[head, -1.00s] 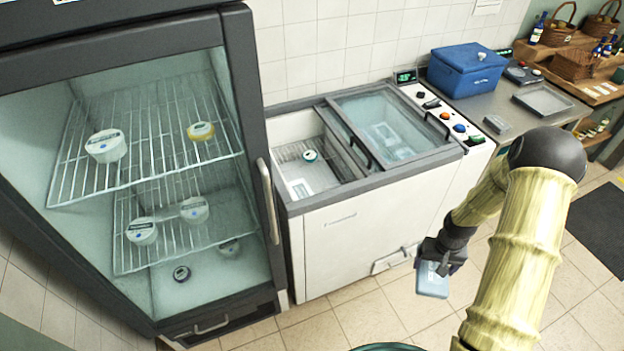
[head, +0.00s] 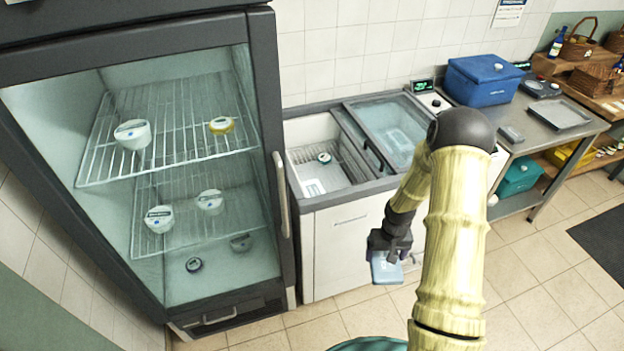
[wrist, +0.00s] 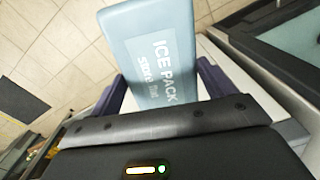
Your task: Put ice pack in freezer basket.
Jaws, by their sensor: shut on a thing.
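The ice pack (head: 386,270) is a flat, pale blue block held below my gripper (head: 388,252), in front of the chest freezer. In the wrist view the ice pack (wrist: 155,60) shows its printed label between the two fingers, and my gripper (wrist: 160,95) is shut on it. The chest freezer (head: 345,235) has its left side open and a sliding glass lid (head: 395,130) over its right side. Inside the open side is a wire basket (head: 335,160) with a small round jar (head: 324,158) and a white sheet or label.
A tall glass-door fridge (head: 284,200) with several jars stands left of the freezer. A steel table (head: 545,125) with a blue cooler box (head: 484,80) is at the right. My arm covers part of the freezer's right end. The tiled floor (head: 530,290) is clear.

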